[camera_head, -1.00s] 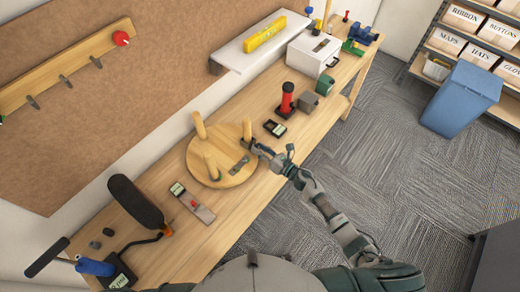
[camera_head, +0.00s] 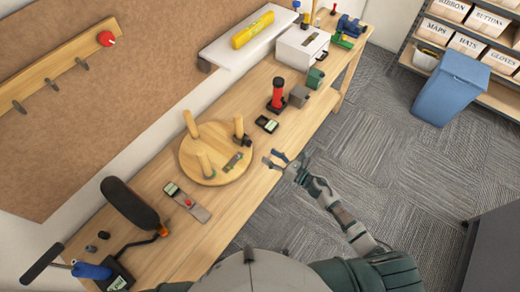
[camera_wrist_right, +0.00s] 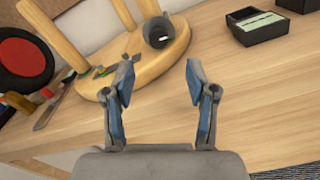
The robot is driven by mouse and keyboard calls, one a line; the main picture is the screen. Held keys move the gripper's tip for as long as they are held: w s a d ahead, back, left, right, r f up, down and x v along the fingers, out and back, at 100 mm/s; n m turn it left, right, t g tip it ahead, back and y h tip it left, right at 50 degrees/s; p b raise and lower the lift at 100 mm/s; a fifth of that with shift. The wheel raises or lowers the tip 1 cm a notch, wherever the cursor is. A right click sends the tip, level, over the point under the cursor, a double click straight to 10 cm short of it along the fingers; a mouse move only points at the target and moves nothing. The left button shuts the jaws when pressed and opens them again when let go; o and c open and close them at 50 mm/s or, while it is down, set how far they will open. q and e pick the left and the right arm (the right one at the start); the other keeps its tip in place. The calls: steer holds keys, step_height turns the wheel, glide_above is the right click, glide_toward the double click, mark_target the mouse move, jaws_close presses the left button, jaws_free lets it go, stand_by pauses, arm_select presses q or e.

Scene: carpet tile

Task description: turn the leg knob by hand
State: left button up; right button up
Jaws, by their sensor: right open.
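A round wooden stool seat (camera_head: 213,166) lies upside down on the bench with its wooden legs pointing up. A dark grey knob (camera_head: 246,141) sits at the base of the right-hand leg (camera_head: 239,126). The knob also shows in the right wrist view (camera_wrist_right: 158,34), beyond the fingers. My right gripper (camera_head: 274,159) is open and empty, apart from the knob, near the bench's front edge. My left gripper is not in view.
A flat metal piece (camera_head: 234,161) lies on the seat. A small black box (camera_head: 267,124) and a red-handled tool (camera_head: 277,96) stand beyond it.

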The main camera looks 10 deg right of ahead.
steer(key=shift+v, duration=1.5)
steer(key=shift+f, duration=0.1)
